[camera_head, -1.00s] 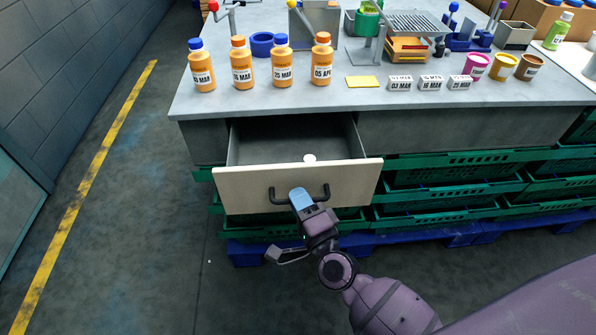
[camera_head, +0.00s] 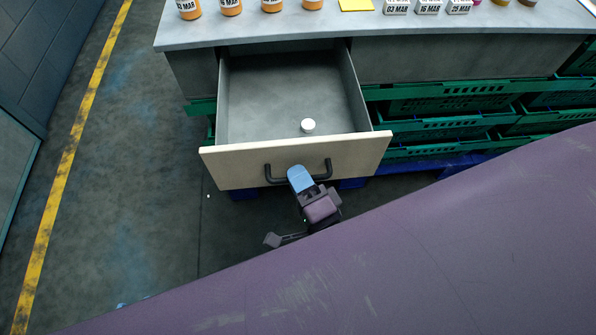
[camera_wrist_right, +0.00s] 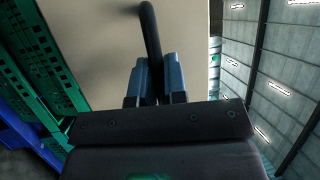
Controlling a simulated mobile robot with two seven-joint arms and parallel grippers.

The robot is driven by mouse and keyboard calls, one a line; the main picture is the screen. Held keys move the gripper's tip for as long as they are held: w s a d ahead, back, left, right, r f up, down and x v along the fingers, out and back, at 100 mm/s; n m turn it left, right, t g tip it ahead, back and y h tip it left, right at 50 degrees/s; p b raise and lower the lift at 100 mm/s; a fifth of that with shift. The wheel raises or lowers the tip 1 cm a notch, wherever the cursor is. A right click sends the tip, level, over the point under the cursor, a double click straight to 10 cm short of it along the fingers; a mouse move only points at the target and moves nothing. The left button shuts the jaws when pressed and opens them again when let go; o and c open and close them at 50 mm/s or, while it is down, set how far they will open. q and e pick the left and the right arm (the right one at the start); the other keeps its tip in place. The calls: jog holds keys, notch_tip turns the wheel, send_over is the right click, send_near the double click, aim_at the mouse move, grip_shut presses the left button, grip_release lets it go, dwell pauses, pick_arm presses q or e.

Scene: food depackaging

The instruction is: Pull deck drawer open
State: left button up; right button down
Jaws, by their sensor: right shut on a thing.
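The deck drawer (camera_head: 230,168) stands open under the counter, with its cream front and grey inside showing. The drawer's dark bar handle (camera_head: 275,174) is on the front panel. My right gripper (camera_head: 300,178) is at the handle, with its blue fingers closed around the bar. In the right wrist view the handle (camera_wrist_right: 151,35) passes between the two blue fingers (camera_wrist_right: 158,82), against the cream front. My left gripper is not in view.
The grey counter top (camera_head: 330,28) carries orange bottles (camera_head: 231,6), a yellow pad (camera_head: 355,4) and white date blocks (camera_head: 428,6). Green crates (camera_head: 440,105) are stacked below at the right. Open floor with a yellow line (camera_head: 75,140) lies at the left. My purple arm covers the lower right.

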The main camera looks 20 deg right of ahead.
jog(key=c, duration=1.2)
grip_release()
jog(key=shift+v, duration=5.35)
